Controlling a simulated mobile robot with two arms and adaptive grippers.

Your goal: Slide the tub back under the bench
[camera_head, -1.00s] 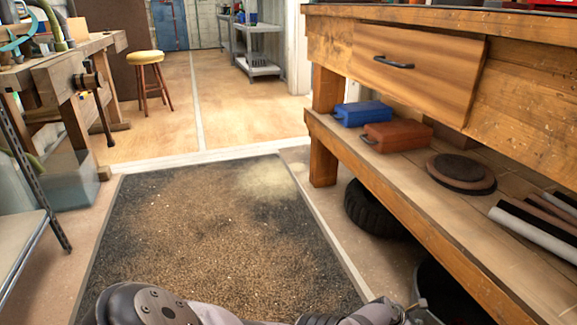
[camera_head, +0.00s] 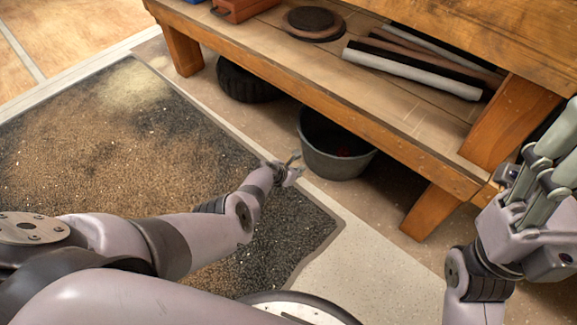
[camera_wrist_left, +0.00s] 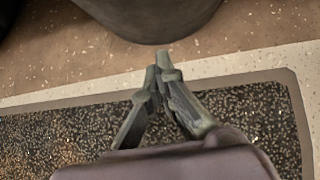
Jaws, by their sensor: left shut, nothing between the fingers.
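The dark grey round tub (camera_head: 330,163) stands upright on the floor at the front of the bench (camera_head: 375,125). Its back part is under the low shelf, and its front sticks out past the shelf edge. My left gripper (camera_head: 295,166) is shut and empty, low in front of the tub's left side. In the left wrist view the shut fingertips (camera_wrist_left: 163,62) point at the tub's lower wall (camera_wrist_left: 150,25); I cannot tell whether they touch. My right gripper (camera_head: 540,165) is raised at the right edge, partly cut off.
A black tyre (camera_head: 243,82) lies under the shelf, left of the tub. A bench leg (camera_head: 432,210) stands to the tub's right. Rolled tubes (camera_head: 415,70) and a round disc (camera_head: 313,24) lie on the shelf. A dark speckled mat (camera_head: 130,150) covers the floor in front.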

